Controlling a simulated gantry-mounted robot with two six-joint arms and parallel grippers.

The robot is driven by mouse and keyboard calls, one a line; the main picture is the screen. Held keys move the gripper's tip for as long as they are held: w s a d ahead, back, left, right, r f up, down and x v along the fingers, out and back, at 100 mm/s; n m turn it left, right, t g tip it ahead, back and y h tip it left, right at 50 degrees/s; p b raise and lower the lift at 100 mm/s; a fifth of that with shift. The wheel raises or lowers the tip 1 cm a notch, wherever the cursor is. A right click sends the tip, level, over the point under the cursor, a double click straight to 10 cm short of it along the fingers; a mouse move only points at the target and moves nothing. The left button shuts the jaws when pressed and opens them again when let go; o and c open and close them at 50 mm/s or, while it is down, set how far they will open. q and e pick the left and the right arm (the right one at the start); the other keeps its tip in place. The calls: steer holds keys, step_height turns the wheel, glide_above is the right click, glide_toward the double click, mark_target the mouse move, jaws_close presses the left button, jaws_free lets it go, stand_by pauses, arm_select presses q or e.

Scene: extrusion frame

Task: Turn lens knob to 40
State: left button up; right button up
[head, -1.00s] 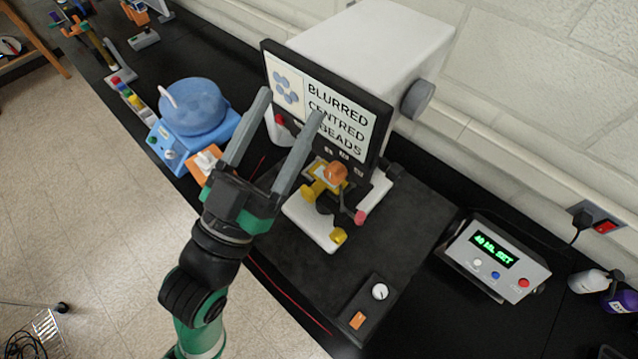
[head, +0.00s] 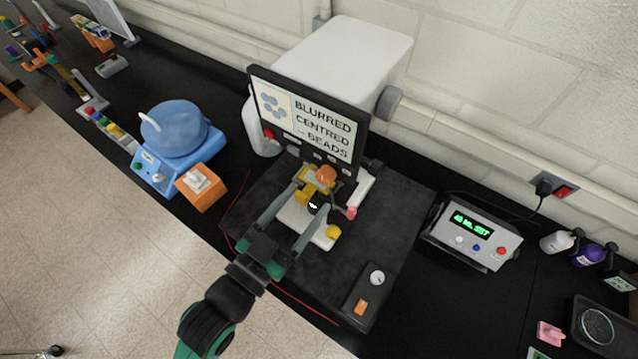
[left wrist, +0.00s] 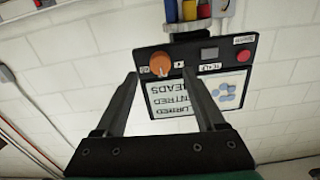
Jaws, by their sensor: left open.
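An orange knob (head: 326,175) sits at the lower right of the screen panel (head: 308,112), above the microscope stage. In the left wrist view, where the panel appears upside down, the orange knob (left wrist: 161,64) has a pale pointer mark. I cannot read a 40 beside it. My left gripper (head: 311,199) is open and empty in front of the panel. In the left wrist view its fingertips (left wrist: 159,74) lie either side of the orange knob, apparently without touching it. The gap in depth is hard to judge. My right gripper is not in view.
A yellow and white stage (head: 333,231) stands close below the fingers. A blue machine (head: 175,130) and an orange switch box (head: 201,187) are left. A dial box (head: 368,293) is in front; a green-display unit (head: 472,232) is right. The dark mat is partly clear.

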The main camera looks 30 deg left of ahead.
mark_target(322, 181)
arm_select(q)
steer(key=w, duration=0.5)
steer(key=shift+w+d, duration=0.1)
steer(key=shift+d, duration=0.2)
jaws_close()
